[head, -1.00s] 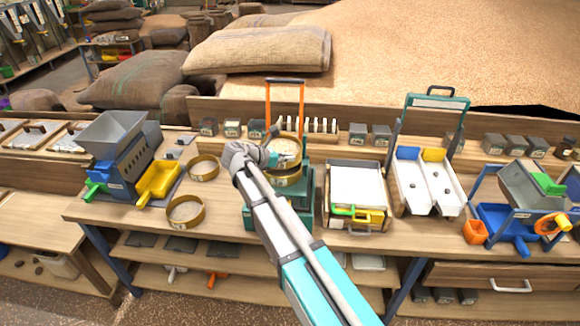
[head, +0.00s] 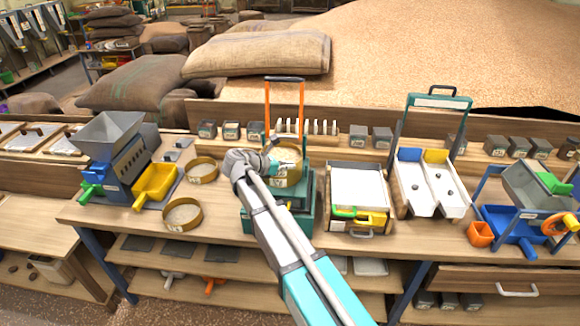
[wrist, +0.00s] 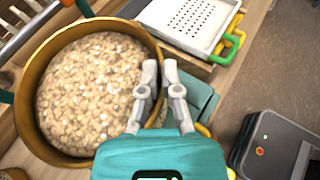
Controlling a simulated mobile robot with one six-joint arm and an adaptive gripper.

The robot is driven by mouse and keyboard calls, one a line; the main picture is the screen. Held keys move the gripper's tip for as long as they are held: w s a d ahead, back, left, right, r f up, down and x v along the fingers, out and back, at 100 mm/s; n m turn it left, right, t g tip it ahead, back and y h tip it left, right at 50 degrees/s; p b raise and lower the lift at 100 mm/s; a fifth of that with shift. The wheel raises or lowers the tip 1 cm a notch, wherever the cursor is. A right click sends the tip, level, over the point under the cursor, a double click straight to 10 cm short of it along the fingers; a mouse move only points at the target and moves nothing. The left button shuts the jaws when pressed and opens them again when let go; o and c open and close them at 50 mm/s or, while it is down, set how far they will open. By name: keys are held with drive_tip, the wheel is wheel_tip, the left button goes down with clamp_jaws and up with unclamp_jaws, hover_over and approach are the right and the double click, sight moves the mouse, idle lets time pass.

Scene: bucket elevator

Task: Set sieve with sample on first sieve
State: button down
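The sieve with sample (head: 291,180) is a round tan-rimmed sieve on the teal sieve shaker (head: 304,222), below its orange handle posts. In the wrist view the sieve (wrist: 28,128) is full of pale grain flakes. My gripper (head: 272,163) is at the sieve's rim; in the wrist view its two fingertips (wrist: 160,68) are close together with the rim between them. The first sieve is hidden under the held sieve, so I cannot tell whether the two are fully seated.
Two other round sieves (head: 166,219) (head: 187,173) lie on the bench left of the shaker. A grey-hopper machine with a yellow scoop (head: 155,183) stands farther left. A white-topped tray box (head: 357,190) is close on the right. Sample tins line the back ledge.

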drive_tip(key=shift+f, duration=0.1)
drive_tip(key=c, duration=0.8)
unclamp_jaws()
drive_tip(key=shift+r, duration=0.2)
drive_tip(key=shift+s+a+r, duration=0.1)
drive_tip(key=shift+s+a, duration=0.05)
drive_tip(key=shift+a, duration=0.05)
drive_tip(key=p+v, duration=0.4)
drive_tip(key=v, duration=0.7)
drive_tip(key=shift+a+p, duration=0.25)
drive_tip(key=shift+p, duration=0.1)
drive_tip(key=shift+s, duration=0.1)
